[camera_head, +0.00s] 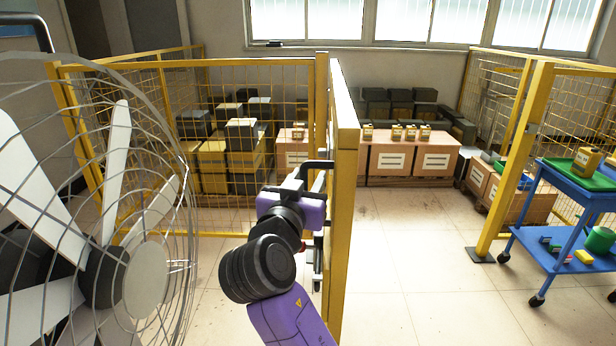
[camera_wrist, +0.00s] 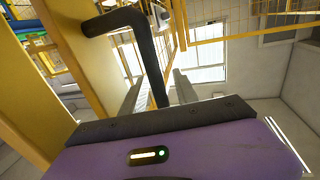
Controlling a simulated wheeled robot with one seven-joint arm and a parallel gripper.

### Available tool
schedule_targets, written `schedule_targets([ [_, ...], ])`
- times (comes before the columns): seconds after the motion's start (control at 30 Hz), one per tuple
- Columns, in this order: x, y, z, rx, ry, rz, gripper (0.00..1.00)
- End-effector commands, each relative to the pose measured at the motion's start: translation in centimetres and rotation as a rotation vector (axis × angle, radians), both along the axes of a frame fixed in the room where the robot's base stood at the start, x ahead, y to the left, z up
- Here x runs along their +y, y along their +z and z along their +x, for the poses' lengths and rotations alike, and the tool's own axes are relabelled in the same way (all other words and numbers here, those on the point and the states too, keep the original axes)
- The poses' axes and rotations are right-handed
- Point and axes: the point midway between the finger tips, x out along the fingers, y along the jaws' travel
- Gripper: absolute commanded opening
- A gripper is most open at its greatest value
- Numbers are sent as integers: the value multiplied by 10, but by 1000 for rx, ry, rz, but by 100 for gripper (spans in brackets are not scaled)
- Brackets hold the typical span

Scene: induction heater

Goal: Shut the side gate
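The side gate (camera_head: 346,135) is a yellow-framed panel. It stands open, seen nearly edge-on in the head view and swung toward me, with a wide opening to its right. Its black bar handle (camera_head: 318,165) is on the gate's left face. In the wrist view the handle (camera_wrist: 148,50) is a bent black bar running down between my two fingers. My gripper (camera_wrist: 160,78) is open around the handle, with gaps visible beside the bar. In the head view my gripper (camera_head: 311,182) is at the handle, its fingers largely hidden.
A large caged fan (camera_head: 145,275) fills the left foreground. A yellow post (camera_head: 515,160) stands across the opening, with a blue cart (camera_head: 575,185) to its right. Cardboard boxes (camera_head: 400,155) line the back wall. The floor (camera_head: 420,250) in the opening is clear.

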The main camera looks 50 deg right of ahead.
Motion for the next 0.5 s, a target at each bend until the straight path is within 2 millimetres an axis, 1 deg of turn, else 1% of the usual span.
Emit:
schedule_targets([
  [0.1,-4,0,2,0,1,1,36],
  [0.33,-4,-1,2,0,1,1,36],
  [0.47,-4,-1,2,0,1,1,11],
  [0.5,-4,-1,2,0,1,1,3],
])
